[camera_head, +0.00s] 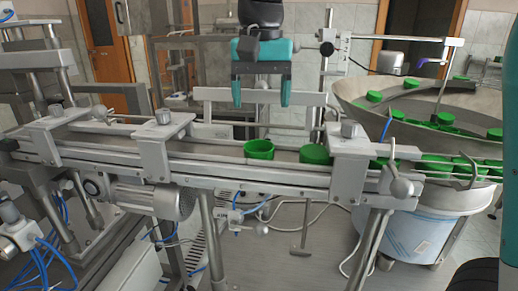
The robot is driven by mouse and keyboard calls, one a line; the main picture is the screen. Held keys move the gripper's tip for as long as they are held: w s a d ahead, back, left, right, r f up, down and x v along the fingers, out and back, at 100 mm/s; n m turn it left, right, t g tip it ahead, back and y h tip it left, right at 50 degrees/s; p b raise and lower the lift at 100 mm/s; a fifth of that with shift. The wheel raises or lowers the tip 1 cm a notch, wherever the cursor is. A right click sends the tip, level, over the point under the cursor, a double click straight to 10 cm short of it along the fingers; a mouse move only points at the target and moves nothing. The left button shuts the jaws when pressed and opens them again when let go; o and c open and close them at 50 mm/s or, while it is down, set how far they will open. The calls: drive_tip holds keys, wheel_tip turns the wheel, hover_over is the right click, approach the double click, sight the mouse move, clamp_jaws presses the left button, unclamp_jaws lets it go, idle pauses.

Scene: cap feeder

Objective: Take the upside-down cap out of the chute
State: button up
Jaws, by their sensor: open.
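The chute (210,158) is a metal rail running across the picture. A green cap (259,150) sits in it with its hollow side up, so it is the upside-down one. A second green cap (315,154) is just to its right and shows a closed top. My gripper (262,102), teal with two fingers pointing down, is open and empty. It hangs above the chute, over the upside-down cap in the picture, with a visible gap between fingertips and cap.
More green caps (437,163) line the chute at the right. A round metal feeder bowl (350,92) with several caps stands behind it. Clamp blocks (166,140) stand over the chute on both sides of the two caps. The chute left of the upside-down cap is empty.

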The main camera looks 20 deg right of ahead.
sight(259, 145)
wheel_tip(259, 145, down, 10)
drive_tip(key=shift+a+r+p, duration=0.15)
drive_tip(key=shift+r+p, duration=0.1)
drive_tip(key=shift+p, duration=0.95)
drive_tip(key=shift+c, duration=0.3)
drive_tip(key=c, duration=0.6)
